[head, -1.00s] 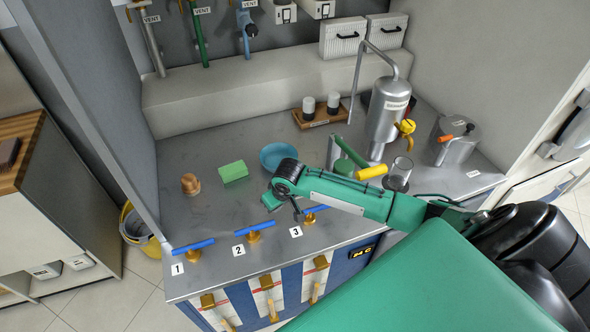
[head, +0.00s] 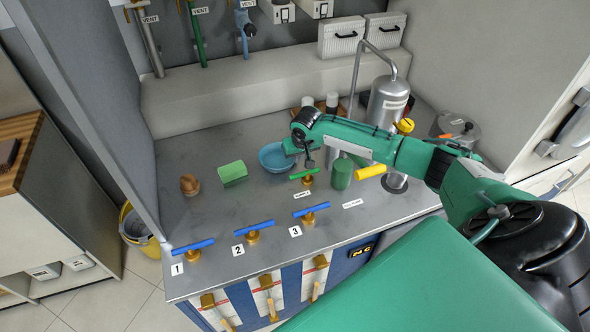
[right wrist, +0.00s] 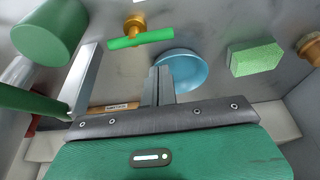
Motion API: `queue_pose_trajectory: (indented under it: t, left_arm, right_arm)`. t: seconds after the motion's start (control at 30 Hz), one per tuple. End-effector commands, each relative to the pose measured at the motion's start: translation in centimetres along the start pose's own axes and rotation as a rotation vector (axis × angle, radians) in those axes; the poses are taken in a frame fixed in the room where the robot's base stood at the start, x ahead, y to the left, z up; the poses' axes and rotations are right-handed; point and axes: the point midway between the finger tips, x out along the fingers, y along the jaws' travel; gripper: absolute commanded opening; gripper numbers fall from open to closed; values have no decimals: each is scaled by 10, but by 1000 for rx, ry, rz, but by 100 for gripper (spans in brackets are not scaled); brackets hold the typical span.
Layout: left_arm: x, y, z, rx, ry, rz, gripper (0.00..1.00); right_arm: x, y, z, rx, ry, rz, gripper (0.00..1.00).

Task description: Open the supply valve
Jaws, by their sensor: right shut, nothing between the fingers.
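Three blue-handled brass valves numbered 1 (head: 193,246), 2 (head: 254,229) and 3 (head: 311,209) stand along the counter's front edge. A green-handled brass valve (head: 303,174) stands farther back, with a small label in front that I cannot read; it also shows in the right wrist view (right wrist: 140,39). I cannot tell which valve is the supply valve. My right gripper (head: 309,164) is shut and empty, its fingers down close to the green handle in the head view. In the right wrist view, its fingertips (right wrist: 161,72) appear apart from that handle. My left gripper is not in view.
A blue bowl (head: 275,157), green sponge (head: 233,173) and brown knob-like object (head: 189,185) are left of my right gripper. A green cylinder (head: 341,174), yellow handle (head: 371,171) and steel vessel (head: 387,105) crowd its right. The counter's left part (head: 205,215) is mostly clear.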

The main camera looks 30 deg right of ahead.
Motion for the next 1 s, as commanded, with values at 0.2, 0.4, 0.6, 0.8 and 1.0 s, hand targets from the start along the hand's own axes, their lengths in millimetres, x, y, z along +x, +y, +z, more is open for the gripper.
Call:
queue_pose_trajectory:
  t: [0.2,0.4,0.6,0.8,1.0]
  left_arm:
    - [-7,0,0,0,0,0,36]
    - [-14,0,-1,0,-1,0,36]
    - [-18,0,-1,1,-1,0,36]
    - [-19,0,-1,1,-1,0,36]
    - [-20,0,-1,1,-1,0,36]
  right_arm:
    - [19,0,0,1,-2,1,0]
    - [51,0,0,1,-2,2,0]
    - [78,0,0,2,-2,1,0]
    - [94,0,0,0,-1,0,0]
    - [99,0,0,0,0,0,0]
